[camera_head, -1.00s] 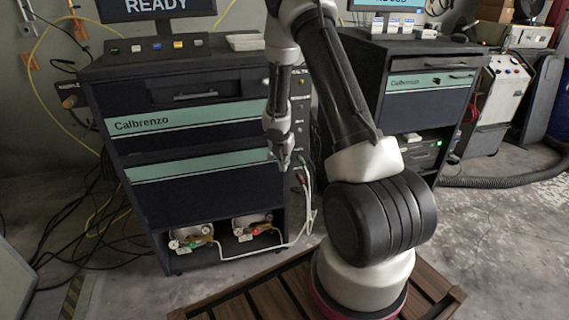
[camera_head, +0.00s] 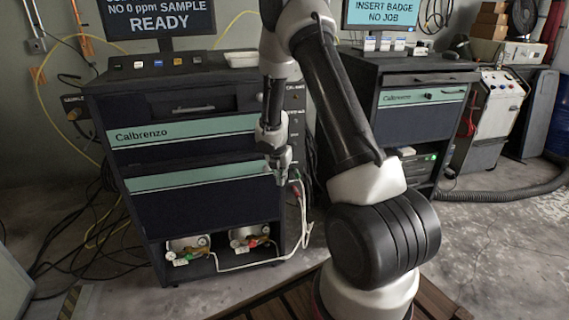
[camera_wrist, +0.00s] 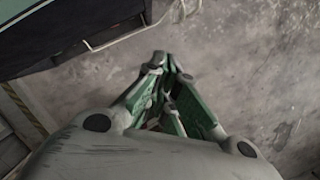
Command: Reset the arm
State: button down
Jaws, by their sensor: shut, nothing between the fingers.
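My arm rises from the wooden-slatted base at the lower right of the head view and bends over at the top. Its forearm hangs down in front of the left cabinet (camera_head: 195,189). My gripper (camera_head: 280,178) points downward at the cabinet's right side. In the wrist view my gripper (camera_wrist: 168,62) has its green-lined fingers together at the tips, with nothing held. Bare concrete floor lies below it.
Two gauge-fitted units (camera_head: 188,249) sit in the cabinet's lower bay, with a pale hose (camera_head: 303,215) looping out at its right. A second cabinet (camera_head: 425,96) stands behind my arm. A thick black hose (camera_head: 510,194) crosses the floor at right, where concrete is otherwise open.

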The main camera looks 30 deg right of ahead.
jog(key=s+d+v, duration=0.1)
jog(key=v, duration=0.7)
jog(key=s+r+m+g, duration=0.3)
jog(key=s+r+m, duration=0.2)
jog(key=s+m, duration=0.9)
jog(key=s+a+r+m+t+y, duration=0.1)
jog(key=s+a+r+m+t, duration=0.1)
jog(key=s+r+m, duration=0.3)
jog(key=s+a+r+m+t+y, duration=0.1)
jog(key=s+a+r+m+t, duration=0.2)
jog(key=s+r, duration=0.9)
notch_tip(320, 180, up, 4)
jog(key=m, duration=0.3)
jog(key=shift+a+f+m+t, duration=0.25)
jog(key=shift+a+m+t, duration=0.05)
jog(key=shift+a, duration=0.05)
